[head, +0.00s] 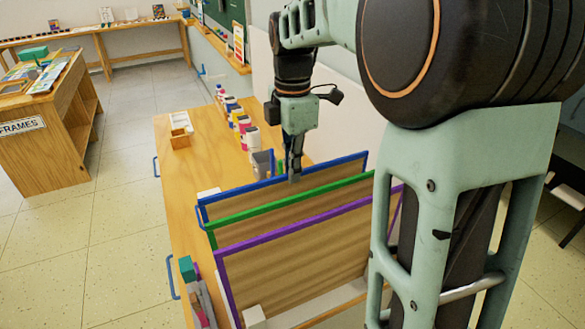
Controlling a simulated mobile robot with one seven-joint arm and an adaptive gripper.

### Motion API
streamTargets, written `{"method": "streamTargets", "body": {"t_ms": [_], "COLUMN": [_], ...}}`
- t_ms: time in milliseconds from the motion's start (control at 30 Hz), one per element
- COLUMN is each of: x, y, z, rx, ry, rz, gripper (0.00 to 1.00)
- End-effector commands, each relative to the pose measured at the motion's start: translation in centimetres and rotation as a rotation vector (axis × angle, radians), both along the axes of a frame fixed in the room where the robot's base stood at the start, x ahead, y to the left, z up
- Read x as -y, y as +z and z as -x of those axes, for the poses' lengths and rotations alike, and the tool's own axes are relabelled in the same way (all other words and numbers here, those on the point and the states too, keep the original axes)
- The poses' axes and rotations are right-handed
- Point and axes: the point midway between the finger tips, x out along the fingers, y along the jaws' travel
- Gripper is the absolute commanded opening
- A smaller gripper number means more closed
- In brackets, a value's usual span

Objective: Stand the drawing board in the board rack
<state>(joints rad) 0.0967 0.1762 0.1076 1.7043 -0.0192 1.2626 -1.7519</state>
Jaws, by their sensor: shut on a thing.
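A drawing board with a blue frame (240,189) stands upright across the wooden table in the head view. My gripper (293,177) points down and is shut on the top edge of this board. A green-framed board (275,205) and a purple-framed board (290,252) stand upright in front of it, roughly parallel. They hide most of the blue-framed board and its lower edge. White parts that look like the board rack show at the front (255,317). I cannot tell whether the blue-framed board's bottom edge rests in the rack.
The wooden table (185,195) holds a small box (180,135), several paint bottles (240,122) and a grey container (262,163) behind the boards. Coloured items (190,275) lie at the front left. My arm blocks the right side. A FRAMES cabinet (45,150) stands left across open floor.

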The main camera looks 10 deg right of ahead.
Motion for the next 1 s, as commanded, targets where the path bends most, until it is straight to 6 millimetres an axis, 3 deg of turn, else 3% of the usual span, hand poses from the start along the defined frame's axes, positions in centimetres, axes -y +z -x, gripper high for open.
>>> {"method": "streamTargets", "body": {"t_ms": [200, 233, 400, 600, 733, 1000], "x": [-0.01, -0.01, 0.00, 0.01, 0.00, 0.00], "y": [0.09, 0.10, 0.07, -0.06, -0.05, 0.00], "z": [-0.04, -0.04, -0.02, 0.03, 0.02, 0.00], "rx": [0.002, 0.002, 0.001, -0.001, -0.001, 0.000], "ry": [0.000, 0.000, 0.000, 0.000, 0.000, 0.000], "rz": [0.000, 0.000, 0.000, 0.000, 0.000, 0.000], "gripper": [0.00, 0.08, 0.26, 0.27, 0.40, 0.40]}}
